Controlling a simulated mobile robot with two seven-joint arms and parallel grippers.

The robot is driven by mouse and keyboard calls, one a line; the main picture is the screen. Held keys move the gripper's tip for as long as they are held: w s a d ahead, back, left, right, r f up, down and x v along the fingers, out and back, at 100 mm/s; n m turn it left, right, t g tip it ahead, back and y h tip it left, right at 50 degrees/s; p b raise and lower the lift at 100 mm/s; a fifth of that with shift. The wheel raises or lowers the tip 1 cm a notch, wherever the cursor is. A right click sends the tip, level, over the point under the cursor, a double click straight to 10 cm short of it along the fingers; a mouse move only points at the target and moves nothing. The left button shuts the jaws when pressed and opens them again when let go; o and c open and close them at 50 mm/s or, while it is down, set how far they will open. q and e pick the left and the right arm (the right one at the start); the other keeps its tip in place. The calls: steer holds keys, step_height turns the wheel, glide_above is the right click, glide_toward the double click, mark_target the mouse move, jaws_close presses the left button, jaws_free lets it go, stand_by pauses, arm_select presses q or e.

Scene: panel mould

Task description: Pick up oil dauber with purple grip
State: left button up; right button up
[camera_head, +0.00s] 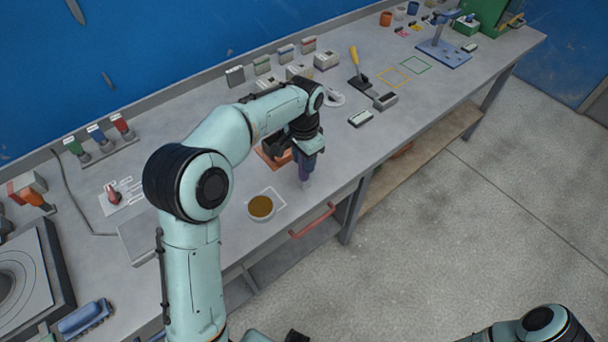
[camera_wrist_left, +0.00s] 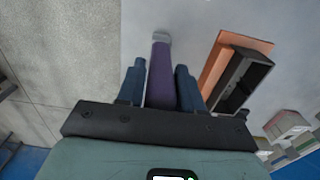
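The oil dauber with the purple grip (camera_wrist_left: 161,78) is between the two blue fingers of my left gripper (camera_wrist_left: 160,88) in the left wrist view. I cannot tell whether the tip touches the bench. My right gripper is out of view.
An orange mat (camera_head: 268,158) with a dark open holder (camera_wrist_left: 243,80) lies beside the dauber. A white bowl of brown oil (camera_head: 261,207) stands on a white-outlined square nearer the front edge. A red rail (camera_head: 312,221) runs below the bench edge. Several small boxes stand along the back.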

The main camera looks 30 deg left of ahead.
arm_select(q)
steer(key=c, duration=0.5)
steer(key=shift+r, duration=0.1)
